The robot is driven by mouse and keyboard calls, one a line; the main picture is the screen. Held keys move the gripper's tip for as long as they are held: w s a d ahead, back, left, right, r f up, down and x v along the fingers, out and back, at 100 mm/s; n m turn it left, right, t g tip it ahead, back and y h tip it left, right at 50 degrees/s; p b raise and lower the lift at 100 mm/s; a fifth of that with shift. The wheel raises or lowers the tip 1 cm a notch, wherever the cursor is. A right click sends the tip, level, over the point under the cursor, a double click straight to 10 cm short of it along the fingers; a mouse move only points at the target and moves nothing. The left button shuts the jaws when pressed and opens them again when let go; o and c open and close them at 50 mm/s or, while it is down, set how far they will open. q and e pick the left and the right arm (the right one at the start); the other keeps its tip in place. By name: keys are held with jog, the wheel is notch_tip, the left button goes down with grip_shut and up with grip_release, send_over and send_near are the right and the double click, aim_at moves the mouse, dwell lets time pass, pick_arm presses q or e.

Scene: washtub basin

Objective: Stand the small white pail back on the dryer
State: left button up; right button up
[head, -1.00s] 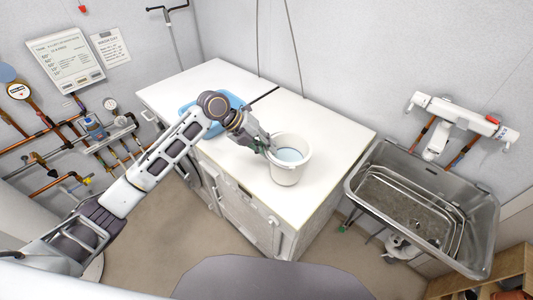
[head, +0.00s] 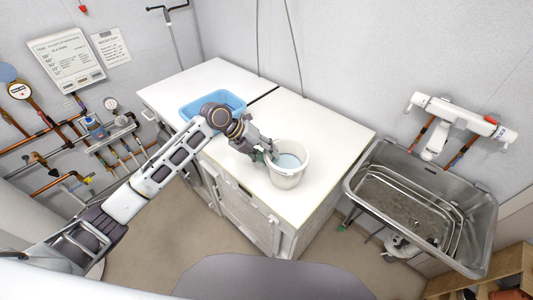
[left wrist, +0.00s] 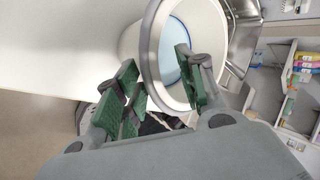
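The small white pail (head: 286,177) is upright at the white top of the right-hand machine, the dryer (head: 335,130), near its front edge. It looks to be resting there, but its base contact is hard to see. Its inside shows pale blue. My left gripper (head: 264,152) is at the pail's left rim. In the left wrist view, the green-padded fingers of my left gripper (left wrist: 158,80) straddle the rim of the pail (left wrist: 150,45), one outside and one inside, with a visible gap. My right gripper is out of view.
A blue basin (head: 228,98) sits behind my left wrist on the left-hand machine. A metal sink (head: 475,225) stands at the right with a white tap unit (head: 455,113) above it. Pipes and gauges line the left wall. The dryer top is clear behind and right of the pail.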

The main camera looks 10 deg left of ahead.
pick_arm(q)
jog(key=shift+a+r, duration=0.1)
jog(key=b+v, duration=0.2)
jog(key=v, duration=0.9)
jog(key=shift+a+r, duration=0.25)
jog(key=shift+a, duration=0.05)
jog(key=shift+f, duration=0.1)
dwell(0.5)
